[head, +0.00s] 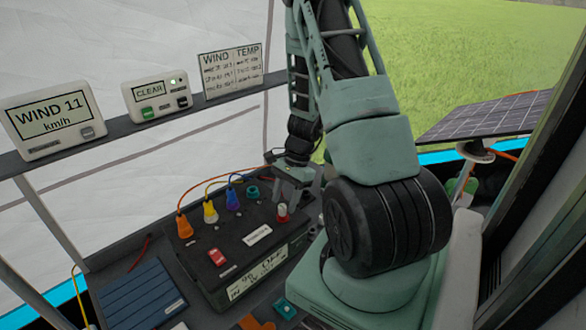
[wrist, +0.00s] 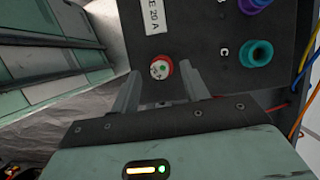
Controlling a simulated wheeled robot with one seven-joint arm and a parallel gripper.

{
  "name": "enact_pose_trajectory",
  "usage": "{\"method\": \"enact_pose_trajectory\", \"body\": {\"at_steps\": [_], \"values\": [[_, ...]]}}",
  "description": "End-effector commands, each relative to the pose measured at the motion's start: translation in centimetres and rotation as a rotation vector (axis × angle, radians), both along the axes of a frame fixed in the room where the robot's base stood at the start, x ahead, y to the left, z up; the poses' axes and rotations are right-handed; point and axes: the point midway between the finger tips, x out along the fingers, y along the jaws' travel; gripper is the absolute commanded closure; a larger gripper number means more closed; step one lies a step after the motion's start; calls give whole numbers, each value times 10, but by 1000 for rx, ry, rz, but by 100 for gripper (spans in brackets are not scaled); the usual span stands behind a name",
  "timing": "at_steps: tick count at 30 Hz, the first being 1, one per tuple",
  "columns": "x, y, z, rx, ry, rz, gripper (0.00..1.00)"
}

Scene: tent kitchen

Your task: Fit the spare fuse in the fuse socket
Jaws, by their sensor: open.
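A small red and white round piece (head: 282,212) stands on the black power box (head: 204,283). No separate loose fuse is clearly visible.
Orange (head: 184,227), yellow (head: 210,212) and blue (head: 232,200) plugs with cables stand along the box's back, near a teal socket (head: 252,192). A red switch (head: 217,257) is in front. A blue ribbed panel (head: 143,294) lies left. A shelf (head: 160,124) with displays runs behind.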

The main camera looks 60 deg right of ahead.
Motion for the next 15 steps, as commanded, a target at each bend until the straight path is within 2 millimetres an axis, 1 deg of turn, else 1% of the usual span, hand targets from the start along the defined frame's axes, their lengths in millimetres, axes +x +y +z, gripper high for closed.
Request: {"method": "enact_pose_trajectory", "body": {"at_steps": [15], "values": [[-7,-45,107,-5,-5,2,55]]}}
